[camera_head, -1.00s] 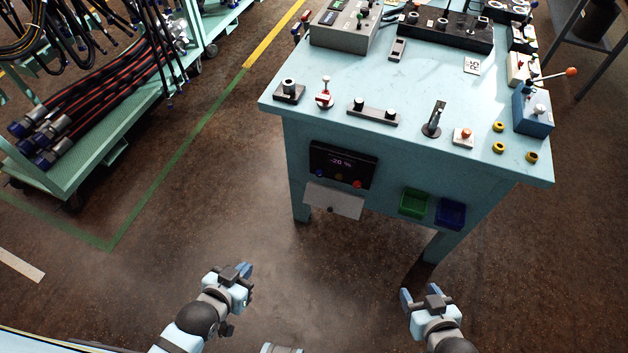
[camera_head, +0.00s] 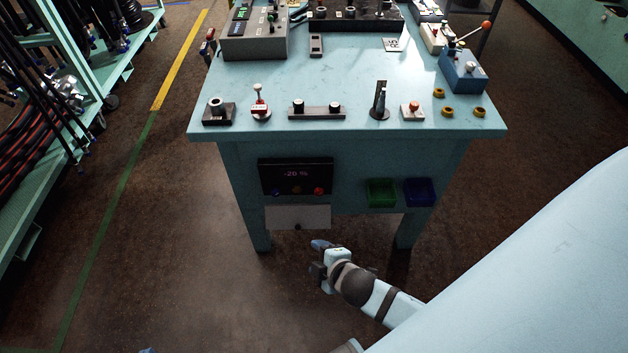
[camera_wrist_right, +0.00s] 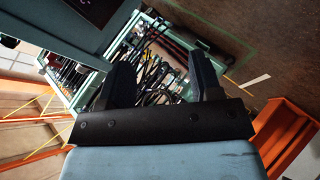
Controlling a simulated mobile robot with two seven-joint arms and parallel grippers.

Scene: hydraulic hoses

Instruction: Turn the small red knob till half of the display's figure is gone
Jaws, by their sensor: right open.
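The dark display panel (camera_head: 296,168) on the bench's front face reads "-20 %" in the head view. The small red knob (camera_head: 318,190) sits at its lower right, with a blue knob (camera_head: 276,192) at its lower left and a darker knob between them. My right gripper (camera_head: 317,258) is below the panel and apart from it, in front of the bench. In the right wrist view its two dark fingers (camera_wrist_right: 160,82) stand apart with nothing held between them. Only a bluish sliver shows at the head view's bottom edge; I cannot tell what it is.
A pale plate (camera_head: 298,217) juts out below the display. Green (camera_head: 381,193) and blue (camera_head: 420,192) bins hang to its right. The bench top (camera_head: 350,80) carries levers and buttons. Hose racks stand at left. Floor left of the bench is clear.

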